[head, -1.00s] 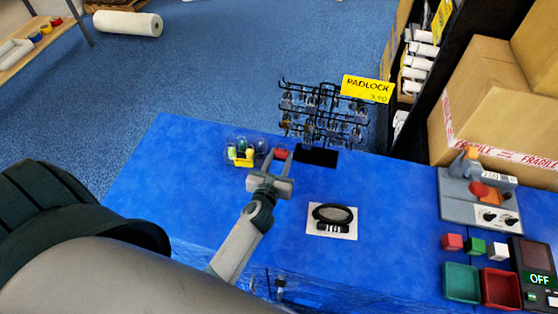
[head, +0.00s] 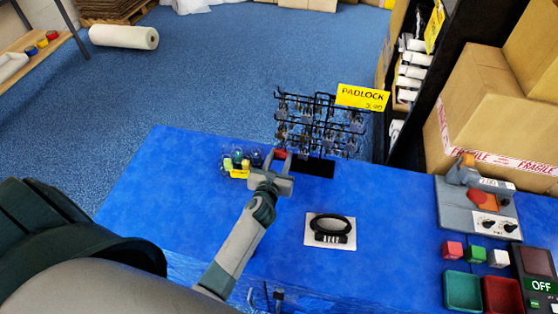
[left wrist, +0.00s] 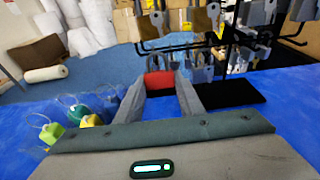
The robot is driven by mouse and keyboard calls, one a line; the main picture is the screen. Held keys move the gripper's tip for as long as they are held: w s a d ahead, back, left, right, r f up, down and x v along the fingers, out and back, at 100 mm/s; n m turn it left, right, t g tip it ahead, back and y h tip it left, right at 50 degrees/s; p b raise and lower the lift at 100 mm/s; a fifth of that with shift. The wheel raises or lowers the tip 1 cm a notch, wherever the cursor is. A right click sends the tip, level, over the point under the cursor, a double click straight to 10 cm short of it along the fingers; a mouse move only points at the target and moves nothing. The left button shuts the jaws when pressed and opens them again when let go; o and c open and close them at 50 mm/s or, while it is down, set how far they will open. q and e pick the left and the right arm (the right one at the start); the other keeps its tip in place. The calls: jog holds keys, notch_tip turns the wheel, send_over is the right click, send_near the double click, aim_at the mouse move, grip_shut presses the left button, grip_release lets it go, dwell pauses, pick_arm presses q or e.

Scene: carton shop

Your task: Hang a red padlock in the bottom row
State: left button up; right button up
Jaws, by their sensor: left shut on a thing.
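My left gripper (head: 273,162) is shut on a red padlock (head: 281,154), close in front of the black wire rack's foot (head: 318,168). In the left wrist view the red padlock (left wrist: 160,80) sits between the two grey fingertips. The rack (head: 296,116) stands upright with several rows of hooks, and greyish padlocks hang on them. In the left wrist view its dark wires (left wrist: 180,46) are just ahead and above the held padlock. I cannot make out the colours of most hung padlocks. My right gripper is not in view.
A card with a black coiled lock (head: 332,229) lies on the blue table. A yellow PADLOCK sign (head: 362,97) tops the rack. Boxes and a small machine (head: 478,207) are at right.

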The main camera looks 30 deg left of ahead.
pick_arm(q)
jog(key=shift+w+a+f, duration=0.15)
jog(key=shift+w+f, duration=0.1)
jog(key=shift+w, duration=0.35)
dwell(0.4)
jog(key=o, duration=1)
jog(key=shift+o, duration=0.2)
jog(key=shift+s, duration=0.1)
jog(key=b+v, duration=0.2)
jog(key=v, duration=1.4)
jog(key=shift+s, duration=0.4)
jog(key=shift+s+r, duration=0.15)
jog(key=shift+s, duration=0.05)
